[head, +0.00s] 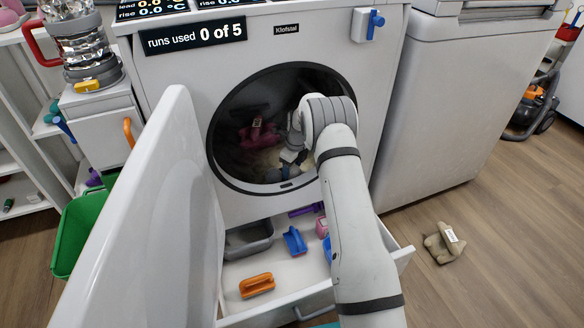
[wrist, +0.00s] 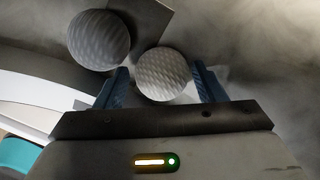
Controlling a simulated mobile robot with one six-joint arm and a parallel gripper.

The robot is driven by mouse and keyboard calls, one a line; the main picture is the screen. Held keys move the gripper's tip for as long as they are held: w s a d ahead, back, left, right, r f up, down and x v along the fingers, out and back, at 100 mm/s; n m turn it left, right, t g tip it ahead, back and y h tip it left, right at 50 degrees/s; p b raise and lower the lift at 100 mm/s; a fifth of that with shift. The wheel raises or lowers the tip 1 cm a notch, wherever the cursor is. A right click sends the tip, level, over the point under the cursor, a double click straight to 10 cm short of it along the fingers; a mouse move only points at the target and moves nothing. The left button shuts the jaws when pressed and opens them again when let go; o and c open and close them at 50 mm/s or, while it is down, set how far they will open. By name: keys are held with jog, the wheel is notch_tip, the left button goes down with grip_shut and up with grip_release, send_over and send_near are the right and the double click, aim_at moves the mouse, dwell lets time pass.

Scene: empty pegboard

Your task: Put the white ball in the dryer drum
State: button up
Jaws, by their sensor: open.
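The dryer drum (head: 235,112) is a dark round opening in the white dryer, and my arm reaches into it from the front. My gripper (wrist: 161,68) is open; its two blue fingers stand on either side of a pale, textured ball (wrist: 163,75). The ball looks apart from both fingers, though contact is hard to judge. A second, greyer ball (wrist: 98,40) lies just beyond it to the left. In the dim light I cannot tell for sure which is the white one. In the head view my arm hides much of the drum's right side.
A dark red cloth (head: 260,134) lies inside the drum. The open door (head: 150,210) stands at the left. Below, a pulled-out drawer (head: 310,268) holds an orange brush (head: 257,285) and a blue one (head: 294,241). A beige object (head: 444,243) lies on the floor.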

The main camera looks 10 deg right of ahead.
aim_at(295, 168)
jog(key=r+p, duration=0.1)
jog(key=r, duration=0.1)
jog(key=r+p, duration=0.1)
jog(key=r, duration=0.2)
jog(key=r+p, duration=0.1)
jog(key=r, duration=0.2)
jog(key=shift+s+d+r, duration=0.25)
jog(key=shift+s+d, duration=0.1)
